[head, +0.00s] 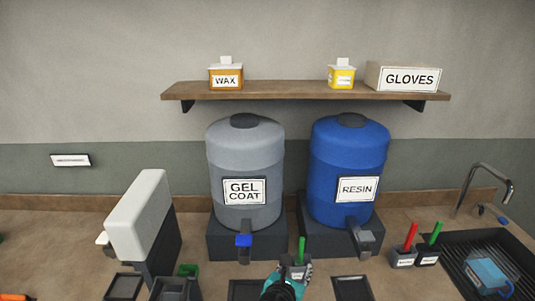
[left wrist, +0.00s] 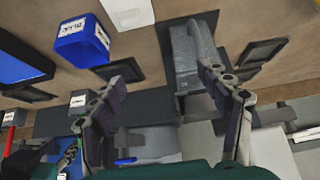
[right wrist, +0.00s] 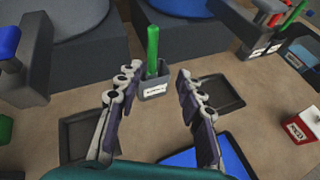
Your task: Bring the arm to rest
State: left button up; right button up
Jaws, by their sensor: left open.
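My right gripper (head: 290,276) is at the bottom middle of the head view, at the front of the worktop. In the right wrist view its two fingers (right wrist: 158,80) stand apart. Nothing is held between them. A small grey holder with a green-handled tool (right wrist: 153,70) shows just beyond the fingertips; I cannot tell the gap to it. My left gripper (left wrist: 165,82) shows in the left wrist view with its fingers spread and nothing between them. I do not make it out in the head view.
A grey gel coat drum (head: 245,165) and a blue resin drum (head: 347,165) stand at the back under a shelf (head: 300,91). Dark trays (head: 124,287) lie along the front. A sink (head: 470,250) is at right. A blue bin (left wrist: 82,38) shows in the left wrist view.

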jog(key=s+d+f+m+g+y, duration=0.2)
jog(key=s+d+m, duration=0.2)
jog(key=m, duration=1)
jog(key=s+d+f+m+g+y, duration=0.2)
jog(key=s+m, duration=0.8)
jog(key=m, duration=0.5)
jog(key=d+g+y, duration=0.1)
jog(key=d, duration=0.1)
jog(key=shift+s+d+f+m, duration=0.15)
jog(key=shift+s+d+m, duration=0.15)
jog(key=shift+s+d, duration=0.1)
